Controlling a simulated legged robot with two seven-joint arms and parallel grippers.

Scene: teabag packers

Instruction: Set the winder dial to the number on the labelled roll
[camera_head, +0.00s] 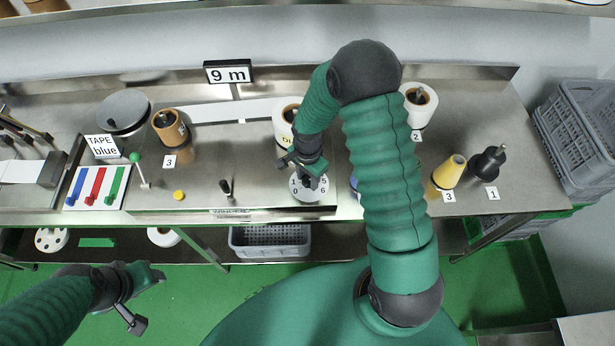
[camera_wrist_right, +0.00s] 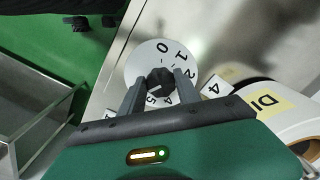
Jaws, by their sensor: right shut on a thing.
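The winder dial (camera_head: 298,193) is a white numbered disc on the steel bench, partly covered by my right gripper (camera_head: 312,178). In the wrist view the dial (camera_wrist_right: 143,62) shows 0, 1, 2, 4 and 5 around a black knob (camera_wrist_right: 160,76). My right gripper's fingers (camera_wrist_right: 159,84) are shut on that knob. A light mark on the knob seems to face the 5 side; I cannot read it surely. A white roll with a yellow label (camera_wrist_right: 268,101) stands beside the dial; only "Di" reads. My left gripper (camera_head: 148,298) hangs open and empty before the bench.
Coloured levers (camera_head: 97,186), a "TAPE blue" card (camera_head: 103,147) and a brown roll (camera_head: 168,125) are at left. Grey crates (camera_head: 578,130) stand far right.

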